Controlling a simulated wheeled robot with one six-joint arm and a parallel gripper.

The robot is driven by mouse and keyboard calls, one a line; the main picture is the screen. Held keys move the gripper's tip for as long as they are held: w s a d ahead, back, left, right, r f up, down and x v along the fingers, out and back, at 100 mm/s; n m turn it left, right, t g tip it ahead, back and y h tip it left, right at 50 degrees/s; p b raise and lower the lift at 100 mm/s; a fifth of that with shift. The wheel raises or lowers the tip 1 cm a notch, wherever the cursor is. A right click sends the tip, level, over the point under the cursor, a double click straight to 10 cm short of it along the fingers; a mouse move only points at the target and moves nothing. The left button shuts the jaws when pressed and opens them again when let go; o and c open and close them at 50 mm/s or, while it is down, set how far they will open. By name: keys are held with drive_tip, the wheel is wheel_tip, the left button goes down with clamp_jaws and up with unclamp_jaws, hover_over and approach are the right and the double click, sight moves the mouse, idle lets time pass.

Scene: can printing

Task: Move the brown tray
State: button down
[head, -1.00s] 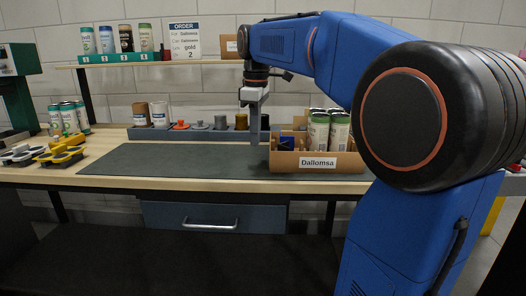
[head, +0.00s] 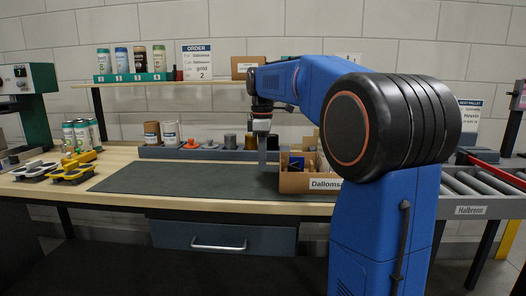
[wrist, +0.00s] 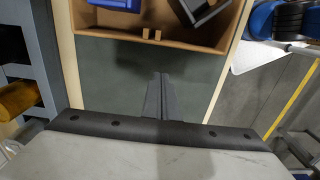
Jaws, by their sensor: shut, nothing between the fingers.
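The brown tray (head: 297,183) stands on the dark mat (head: 185,179) on the workbench, with a name label on its front. Its right part is hidden behind my arm in the head view. It holds a dark blue item and other things that are partly covered. In the wrist view the tray (wrist: 185,45) fills the top, with a blue item and a dark item inside. My gripper (head: 263,172) points down just left of the tray's left end. Its fingers (wrist: 160,82) are together and empty, apart from the tray wall in the wrist view.
A row of holders with cans and small parts (head: 195,152) runs along the back of the bench. Yellow and grey pieces (head: 72,171) lie at the left. A roller conveyor (head: 475,185) is at the right. The mat left of my gripper is clear.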

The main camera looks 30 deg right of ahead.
wheel_tip(320, 180, down, 3)
drive_tip(key=shift+f, duration=0.1)
drive_tip(key=shift+s+d, duration=0.45)
drive_tip(key=shift+d, duration=0.2)
drive_tip(key=shift+s+d, duration=0.4)
drive_tip(key=shift+d, duration=0.2)
drive_tip(key=shift+s+d, duration=0.3)
drive_tip(key=shift+d, duration=0.1)
drive_tip(key=shift+d, duration=0.1)
